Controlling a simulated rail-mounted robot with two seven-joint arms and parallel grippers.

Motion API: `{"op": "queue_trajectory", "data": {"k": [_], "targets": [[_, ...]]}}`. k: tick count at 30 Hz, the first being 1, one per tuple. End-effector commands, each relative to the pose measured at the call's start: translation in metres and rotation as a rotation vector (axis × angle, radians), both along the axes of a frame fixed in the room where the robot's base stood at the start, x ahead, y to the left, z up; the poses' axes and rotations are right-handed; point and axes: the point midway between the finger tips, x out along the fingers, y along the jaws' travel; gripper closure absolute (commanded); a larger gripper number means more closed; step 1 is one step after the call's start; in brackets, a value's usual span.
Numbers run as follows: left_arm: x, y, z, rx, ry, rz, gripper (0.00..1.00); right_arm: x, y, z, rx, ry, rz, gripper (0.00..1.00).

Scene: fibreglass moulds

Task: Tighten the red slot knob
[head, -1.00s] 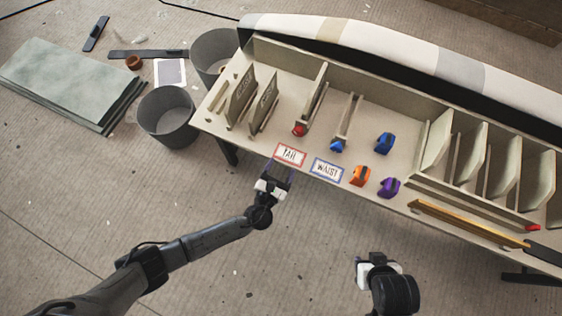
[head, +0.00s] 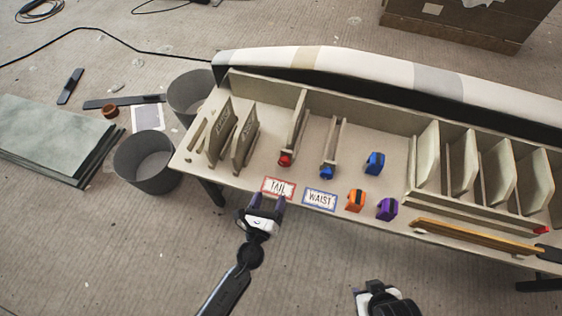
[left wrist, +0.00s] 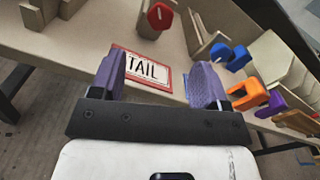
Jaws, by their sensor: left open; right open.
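The red slot knob (head: 285,160) sits at the front end of a slot on the bench, behind the TAIL card (head: 278,188). In the left wrist view the red knob (left wrist: 160,16) shows at the top, with a pale mark on its face, beyond the TAIL card (left wrist: 143,70). My left gripper (head: 262,205) is open and empty at the bench's front edge, just in front of the TAIL card; its purple fingers (left wrist: 160,82) frame the card. My right gripper (head: 368,292) is open, low in the head view, in front of the bench and away from it.
A blue knob (head: 327,172) ends the neighbouring slot, behind the WAIST card (head: 320,199). Blue (head: 375,163), orange (head: 355,200) and purple (head: 387,209) pieces stand to the right. Upright panels (head: 222,130) stand left of the red knob. A grey bin (head: 146,162) stands left of the bench.

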Motion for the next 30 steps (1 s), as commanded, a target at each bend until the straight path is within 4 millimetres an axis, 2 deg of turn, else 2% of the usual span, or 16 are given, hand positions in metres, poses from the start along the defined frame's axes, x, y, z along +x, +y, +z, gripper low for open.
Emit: {"op": "queue_trajectory", "data": {"k": [5, 15, 21, 30], "targets": [[0.018, -0.006, 0.000, -0.020, 0.003, 0.000, 0.31, -0.002, -0.002, -0.004, -0.008, 0.005, 0.005, 0.53], [0.078, -0.023, -0.001, -0.019, 0.003, 0.001, 0.31, -0.001, -0.003, -0.016, -0.010, 0.004, 0.006, 0.53], [0.107, -0.032, -0.001, -0.019, 0.003, 0.001, 0.31, -0.001, -0.002, -0.024, -0.006, 0.003, 0.004, 0.53], [0.129, -0.037, 0.000, -0.017, 0.004, 0.001, 0.31, -0.001, 0.000, -0.031, 0.000, 0.003, 0.000, 0.53]]}}
